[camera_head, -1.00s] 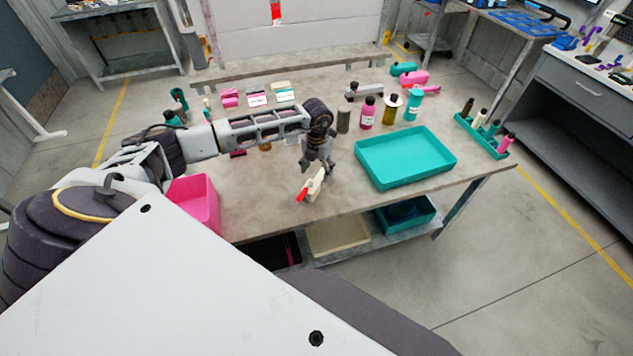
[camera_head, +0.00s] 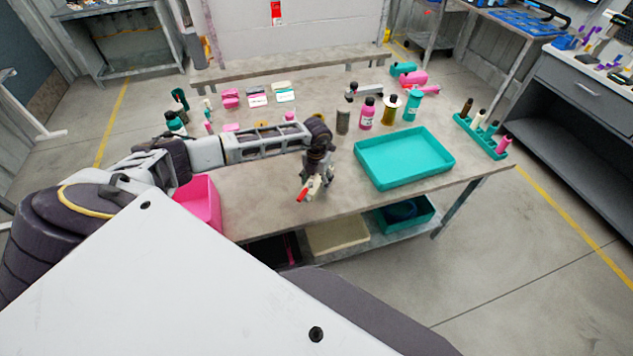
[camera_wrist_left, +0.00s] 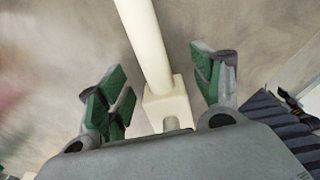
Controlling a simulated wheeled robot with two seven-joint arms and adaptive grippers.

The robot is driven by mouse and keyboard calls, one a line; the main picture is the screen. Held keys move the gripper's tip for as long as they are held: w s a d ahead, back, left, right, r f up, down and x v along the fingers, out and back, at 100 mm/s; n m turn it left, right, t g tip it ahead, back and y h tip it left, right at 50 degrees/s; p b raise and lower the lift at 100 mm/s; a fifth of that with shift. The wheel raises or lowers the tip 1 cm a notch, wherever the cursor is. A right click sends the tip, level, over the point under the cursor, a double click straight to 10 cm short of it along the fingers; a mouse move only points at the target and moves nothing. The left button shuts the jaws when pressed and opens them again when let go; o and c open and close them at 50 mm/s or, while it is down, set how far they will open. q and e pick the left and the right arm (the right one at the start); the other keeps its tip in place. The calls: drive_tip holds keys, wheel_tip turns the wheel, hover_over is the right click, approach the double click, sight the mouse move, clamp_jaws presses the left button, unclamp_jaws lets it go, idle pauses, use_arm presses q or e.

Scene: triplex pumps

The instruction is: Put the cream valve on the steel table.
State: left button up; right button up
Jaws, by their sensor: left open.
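The cream valve (camera_head: 312,187), with a red end, is at the front middle of the grey-brown steel table (camera_head: 262,210). In the left wrist view the cream valve (camera_wrist_left: 150,45) shows as a long cream bar with a square block. My left gripper (camera_head: 316,181) is over the valve and points down. In the wrist view the green-padded fingers of the left gripper (camera_wrist_left: 160,75) are apart, one on each side of the valve, with gaps visible. The fingers partly hide the valve in the head view. My right gripper is not in view.
A teal tray (camera_head: 440,170) lies to the right of the valve, and a pink bin (camera_head: 203,205) to the left. Several bottles, including a pink one (camera_head: 367,115), stand behind. A teal rack (camera_head: 478,140) is at the right edge. Bare tabletop surrounds the valve.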

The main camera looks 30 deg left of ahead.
sight(317, 180)
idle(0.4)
use_arm(q)
drive_tip(key=c, duration=0.4)
clamp_jaws()
drive_tip(key=shift+r, duration=0.8)
wheel_tip(317, 180, up, 7)
drive_tip(key=shift+f+b, duration=0.15)
drive_tip(key=shift+b, duration=0.55)
drive_tip(key=shift+r, duration=0.9)
